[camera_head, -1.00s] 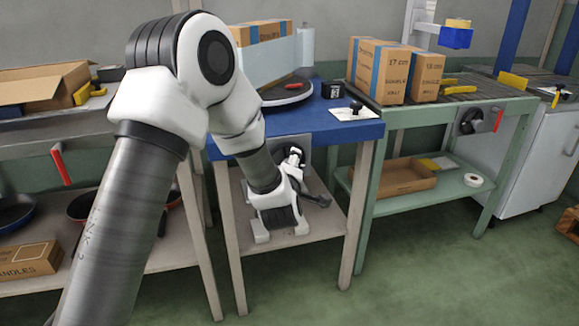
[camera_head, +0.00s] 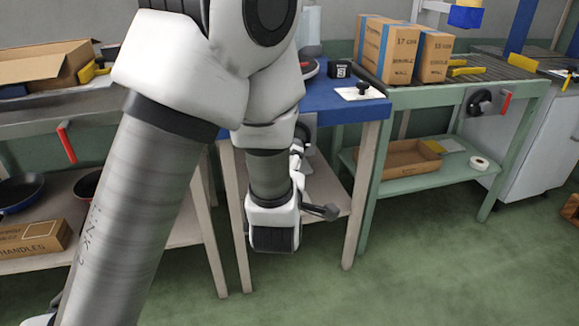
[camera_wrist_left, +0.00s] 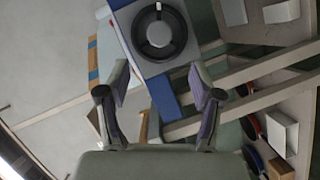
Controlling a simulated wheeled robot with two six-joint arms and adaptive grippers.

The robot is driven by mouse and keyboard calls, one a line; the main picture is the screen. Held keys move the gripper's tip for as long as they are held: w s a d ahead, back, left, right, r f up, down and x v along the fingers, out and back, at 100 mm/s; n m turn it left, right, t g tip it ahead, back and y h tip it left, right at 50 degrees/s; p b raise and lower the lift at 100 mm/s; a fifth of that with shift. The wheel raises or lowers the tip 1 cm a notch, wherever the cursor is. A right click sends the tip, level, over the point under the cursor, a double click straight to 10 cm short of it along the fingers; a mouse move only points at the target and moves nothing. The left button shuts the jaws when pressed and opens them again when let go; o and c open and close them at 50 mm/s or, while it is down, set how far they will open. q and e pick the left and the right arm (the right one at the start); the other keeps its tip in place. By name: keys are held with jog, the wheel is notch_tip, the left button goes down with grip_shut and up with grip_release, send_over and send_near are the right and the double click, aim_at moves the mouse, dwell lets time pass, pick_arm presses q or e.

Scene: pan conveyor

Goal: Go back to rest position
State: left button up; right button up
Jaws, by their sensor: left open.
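My left arm fills the left and middle of the head view. Its wrist (camera_head: 272,225) hangs low in front of the blue-topped workbench (camera_head: 350,112). In the left wrist view my left gripper (camera_wrist_left: 160,88) is open, with nothing between its fingers. Beyond the fingertips is a black round dial (camera_wrist_left: 159,32) on a grey panel at the blue bench. The fingers look apart from it. In the head view the fingers are mostly hidden behind the wrist. My right gripper is in neither view.
A green conveyor bench (camera_head: 455,98) with two cardboard boxes (camera_head: 388,48) stands to the right. A shelf bench with an open carton (camera_head: 45,65) and pans (camera_head: 20,190) stands to the left. Open green floor (camera_head: 400,270) lies in front.

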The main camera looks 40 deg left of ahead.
pick_arm(q)
jog(key=s+d+f+m+g+h, duration=0.1)
jog(key=s+f+m+g+h, duration=0.3)
jog(key=f, duration=1)
jog(key=s+d+f+g+y, duration=0.15)
jog(key=s+f, duration=0.45)
jog(key=f, duration=0.7)
jog(key=s+d+f+m+g+h, duration=0.35)
jog(key=s+f+m, duration=0.3)
jog(key=s, duration=0.25)
jog(key=s+d+f+m+g+h, duration=0.2)
jog(key=s+d+f+m+g, duration=0.1)
jog(key=s+f+m+g, duration=0.4)
notch_tip(320, 180, up, 34)
jog(key=s+m+t+p, duration=0.1)
jog(key=p, duration=3.2)
jog(key=shift+a+r+t, duration=0.15)
jog(key=shift+a+t, duration=0.05)
jog(key=shift+t, duration=0.2)
jog(key=shift+r, duration=0.1)
jog(key=shift+c, duration=0.2)
